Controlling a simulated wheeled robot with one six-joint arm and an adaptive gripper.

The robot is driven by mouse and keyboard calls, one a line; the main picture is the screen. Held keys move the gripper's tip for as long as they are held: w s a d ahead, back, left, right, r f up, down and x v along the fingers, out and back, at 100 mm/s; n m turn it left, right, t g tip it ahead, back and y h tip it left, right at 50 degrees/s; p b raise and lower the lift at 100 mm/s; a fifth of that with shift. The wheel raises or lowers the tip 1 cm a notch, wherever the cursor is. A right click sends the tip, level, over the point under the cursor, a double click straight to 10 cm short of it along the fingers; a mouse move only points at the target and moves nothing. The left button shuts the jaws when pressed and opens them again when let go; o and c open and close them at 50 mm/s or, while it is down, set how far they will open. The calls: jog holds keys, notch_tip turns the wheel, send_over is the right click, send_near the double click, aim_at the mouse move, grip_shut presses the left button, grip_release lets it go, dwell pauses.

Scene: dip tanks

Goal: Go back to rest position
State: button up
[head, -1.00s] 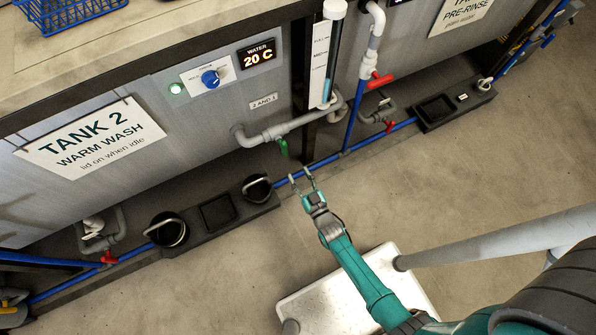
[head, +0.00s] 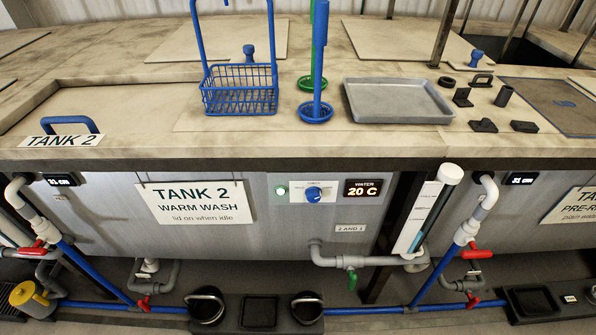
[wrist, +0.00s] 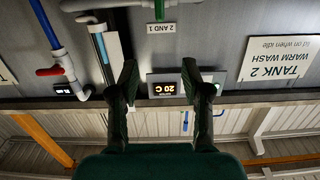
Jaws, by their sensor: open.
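My gripper (wrist: 164,88) shows in the wrist view with its two dark fingers apart and nothing between them. Behind the gap between the fingers is the water display reading 20 C, which also shows in the head view (head: 363,189). The wrist picture is upside down, with the Tank 2 sign (wrist: 280,58) at the right. My arm and gripper do not show in the head view now.
The bench top carries a blue wire basket (head: 240,90), a grey tray (head: 398,101) and several small dark parts. A red-handled valve (head: 473,252) and a green-handled valve (head: 352,279) sit on the pipes below. Black holders stand along the floor.

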jog(key=s+r+g, duration=0.1)
jog(key=s+r, duration=0.8)
jog(key=r, duration=0.4)
jog(key=s+r+g, duration=0.1)
jog(key=s+r, duration=0.8)
jog(key=r, duration=0.4)
jog(key=shift+r, duration=0.25)
